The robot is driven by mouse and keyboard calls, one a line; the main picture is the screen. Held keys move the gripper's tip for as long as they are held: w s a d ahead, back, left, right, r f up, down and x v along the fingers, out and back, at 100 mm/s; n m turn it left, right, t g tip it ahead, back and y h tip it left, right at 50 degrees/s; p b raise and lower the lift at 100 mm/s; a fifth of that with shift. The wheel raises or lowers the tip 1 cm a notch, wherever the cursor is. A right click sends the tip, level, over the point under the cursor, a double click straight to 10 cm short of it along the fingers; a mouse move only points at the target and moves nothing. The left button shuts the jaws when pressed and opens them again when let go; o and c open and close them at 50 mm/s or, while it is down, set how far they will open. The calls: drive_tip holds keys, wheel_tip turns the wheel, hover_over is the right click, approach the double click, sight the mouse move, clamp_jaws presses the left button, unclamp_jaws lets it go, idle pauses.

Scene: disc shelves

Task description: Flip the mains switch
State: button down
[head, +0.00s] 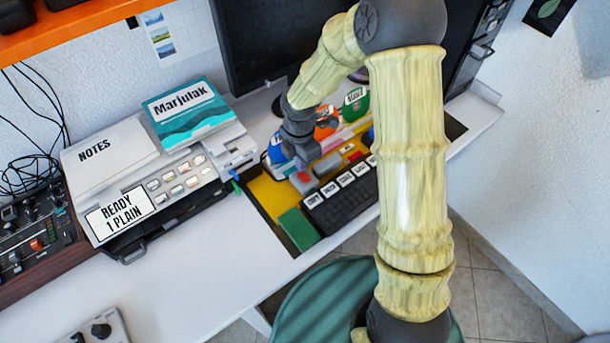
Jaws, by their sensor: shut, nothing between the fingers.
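My gripper (308,160) reaches down over the drawer-like tray on the desk, shut and with nothing held. Just below it is a small grey box with a red top (304,180), which may be the mains switch; I cannot tell for sure. The gripper is very close to this box, but I cannot tell whether they touch. The switch position is too small to read. My arm hides part of the tray's right side.
The tray holds a black keyed panel (343,197), a green block (298,229) and colourful items. A printer (168,195) carrying a teal book (190,115) stands left. A mixer panel (33,237) is at far left. The front desk (190,290) is mostly clear.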

drive_tip(key=shift+f+b, duration=0.5)
drive_tip(key=shift+f, duration=0.45)
drive_tip(key=shift+r, duration=0.1)
wheel_tip(320, 180, up, 7)
drive_tip(key=p, duration=0.7)
idle(0.4)
idle(0.4)
drive_tip(key=s+d+r+m+t+p, duration=0.1)
drive_tip(key=s+d+r+m+p, duration=0.1)
drive_tip(key=s+d+r+m, duration=0.2)
drive_tip(key=s+d+r+m+p, duration=0.2)
drive_tip(key=s+d+r+m, duration=0.2)
drive_tip(key=r+m, duration=0.4)
drive_tip(key=s+d+r+m+t+p, duration=0.1)
drive_tip(key=s+d+r+m, duration=0.3)
drive_tip(key=m, duration=0.8)
wheel_tip(320, 180, up, 2)
drive_tip(key=shift+s+d+r+m+t+p, duration=0.2)
drive_tip(key=shift+s+d+m+t+p, duration=0.25)
drive_tip(key=shift+d, duration=0.5)
